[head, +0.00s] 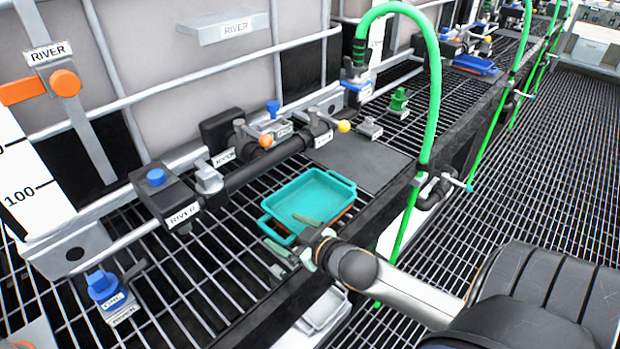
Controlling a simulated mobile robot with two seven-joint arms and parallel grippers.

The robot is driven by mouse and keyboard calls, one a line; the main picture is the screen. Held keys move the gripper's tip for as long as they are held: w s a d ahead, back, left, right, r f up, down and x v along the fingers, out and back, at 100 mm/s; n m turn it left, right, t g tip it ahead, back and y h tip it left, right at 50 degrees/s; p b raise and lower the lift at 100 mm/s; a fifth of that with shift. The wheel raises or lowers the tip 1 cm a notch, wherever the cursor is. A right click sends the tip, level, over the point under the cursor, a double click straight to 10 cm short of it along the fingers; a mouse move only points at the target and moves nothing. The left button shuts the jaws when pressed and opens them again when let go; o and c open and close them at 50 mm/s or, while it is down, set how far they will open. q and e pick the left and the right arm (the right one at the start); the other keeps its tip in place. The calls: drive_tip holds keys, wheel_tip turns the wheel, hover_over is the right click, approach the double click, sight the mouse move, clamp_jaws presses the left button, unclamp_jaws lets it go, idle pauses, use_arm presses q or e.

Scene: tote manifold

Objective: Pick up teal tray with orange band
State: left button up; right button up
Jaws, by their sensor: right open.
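The teal tray (310,190) sits on the dark grating shelf in the middle of the head view, with handles at its ends. A strip of its orange band (343,214) shows at the lower right side. My right gripper (282,230) is open at the tray's near end. One finger reaches over the tray's inside and the other is outside it, with the near handle between them in the picture. I cannot tell whether they touch it. The tray looks empty. My left gripper is not in view.
A dark pipe with valves (270,160) runs behind the tray. A dark flat plate (357,160) lies to its right. A green hose (436,90) arches further right. A pale tray (325,310) lies below the shelf edge. A blue fitting (105,287) stands at left.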

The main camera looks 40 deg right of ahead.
sight(276, 228)
drive_tip(key=x, duration=0.2)
drive_tip(key=b+x, duration=0.1)
drive_tip(key=x, duration=0.2)
drive_tip(key=shift+s+f, duration=0.1)
drive_tip(key=shift+f, duration=0.25)
clamp_jaws()
idle(0.4)
